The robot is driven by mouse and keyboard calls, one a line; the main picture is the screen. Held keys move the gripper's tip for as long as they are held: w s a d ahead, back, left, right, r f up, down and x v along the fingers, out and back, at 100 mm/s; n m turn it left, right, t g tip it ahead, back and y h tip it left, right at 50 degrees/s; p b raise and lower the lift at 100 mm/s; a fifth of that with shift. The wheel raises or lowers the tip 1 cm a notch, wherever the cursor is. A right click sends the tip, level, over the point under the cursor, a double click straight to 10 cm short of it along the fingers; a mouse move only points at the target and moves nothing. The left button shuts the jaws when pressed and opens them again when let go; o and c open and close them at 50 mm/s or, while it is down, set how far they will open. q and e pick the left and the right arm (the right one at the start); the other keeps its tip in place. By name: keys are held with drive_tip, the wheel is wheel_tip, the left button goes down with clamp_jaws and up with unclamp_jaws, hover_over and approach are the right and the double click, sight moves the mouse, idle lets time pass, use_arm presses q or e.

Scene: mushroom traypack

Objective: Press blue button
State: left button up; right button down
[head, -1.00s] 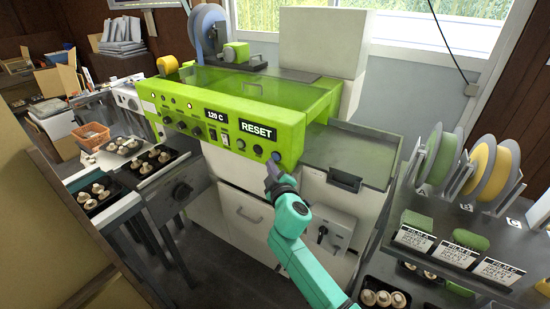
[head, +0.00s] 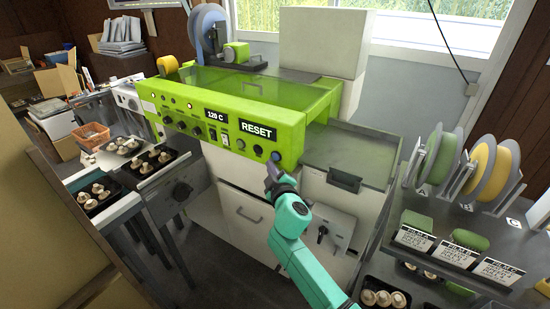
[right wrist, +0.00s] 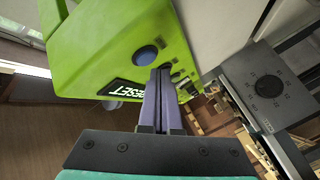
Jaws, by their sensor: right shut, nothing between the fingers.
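The blue button (head: 275,156) is on the right end of the green machine's front panel (head: 228,128), below the RESET label (head: 257,131). It also shows in the right wrist view as a round blue knob (right wrist: 147,55) on the green face. My right gripper (head: 270,167) is shut and empty, with its fingertips just below and in front of the button. In the right wrist view the closed purple fingers (right wrist: 160,74) point at the panel, their tips close beside the button. I cannot tell whether they touch it. My left gripper is not in view.
Black trays with mushrooms stand on the conveyor (head: 178,170) at the left. A grey metal surface (head: 350,152) lies right of the machine. Film rolls (head: 490,170) and label cards stand on a dark table at the right. An orange basket (head: 91,136) is at the far left.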

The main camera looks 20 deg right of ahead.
drive_tip(key=shift+w+d, duration=0.1)
drive_tip(key=shift+w+d, duration=0.2)
drive_tip(key=shift+d, duration=0.1)
drive_tip(key=shift+w+d, duration=0.25)
drive_tip(key=shift+d, duration=0.05)
idle(0.7)
drive_tip(key=shift+a, duration=0.1)
drive_tip(key=shift+s+a, duration=0.55)
drive_tip(key=shift+s+a+b, duration=0.25)
drive_tip(key=shift+s+a, duration=0.55)
drive_tip(key=shift+a, duration=0.2)
drive_tip(key=shift+s+a+b, duration=0.2)
drive_tip(key=shift+s+a, duration=0.6)
drive_tip(key=shift+a, duration=0.15)
